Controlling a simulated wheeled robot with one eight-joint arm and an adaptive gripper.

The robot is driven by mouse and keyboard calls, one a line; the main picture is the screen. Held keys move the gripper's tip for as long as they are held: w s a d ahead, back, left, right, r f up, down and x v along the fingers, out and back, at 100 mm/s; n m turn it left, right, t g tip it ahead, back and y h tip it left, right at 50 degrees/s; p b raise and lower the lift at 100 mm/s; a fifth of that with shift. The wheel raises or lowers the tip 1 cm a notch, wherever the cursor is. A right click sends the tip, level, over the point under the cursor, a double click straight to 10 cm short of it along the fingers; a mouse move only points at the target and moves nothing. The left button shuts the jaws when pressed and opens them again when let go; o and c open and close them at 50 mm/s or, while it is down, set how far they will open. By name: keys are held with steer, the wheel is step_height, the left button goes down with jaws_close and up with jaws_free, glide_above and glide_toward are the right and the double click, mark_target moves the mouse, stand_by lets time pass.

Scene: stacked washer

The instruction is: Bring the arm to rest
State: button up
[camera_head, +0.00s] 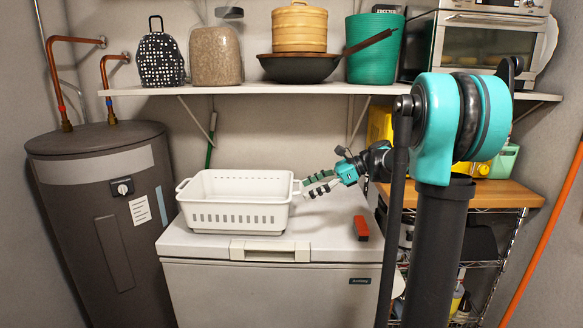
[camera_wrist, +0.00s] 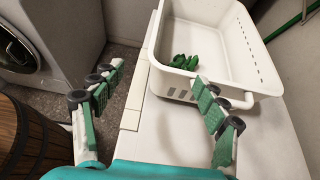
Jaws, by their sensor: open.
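My gripper (camera_head: 309,186) is at the right end of a white basket (camera_head: 240,215), close to its handle and above the white freezer top (camera_head: 325,232). I cannot tell whether a finger touches the basket. The basket (camera_wrist: 222,50) is ahead there, with a small green object (camera_wrist: 185,62) inside.
A red block (camera_head: 361,228) lies on the freezer top, right of the basket. A loaded wall shelf (camera_head: 250,89) hangs above. A dark water heater (camera_head: 105,215) stands left. A wire rack with wooden top (camera_head: 490,194) stands right. The wrist view shows a washer (camera_wrist: 45,45) and a wooden barrel (camera_wrist: 28,138).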

steer(key=s+d+f+n+t+h, duration=0.1)
steer(key=s+d+f+n+h, duration=0.3)
steer(key=s+f+n, duration=0.2)
steer(key=s+d+f+n+t+h, duration=0.1)
steer(key=s+d+f+n+h, duration=0.3)
steer(key=s+f, duration=0.6)
steer(key=s+d+f+n+t+h, duration=0.2)
steer(key=s+d+f+n+h, duration=0.2)
steer(key=s+f+n, duration=0.4)
steer(key=shift+s+d+h, duration=0.3)
steer(key=shift+s+d, duration=0.3)
steer(key=shift+s, duration=0.15)
steer(key=shift+f, duration=0.1)
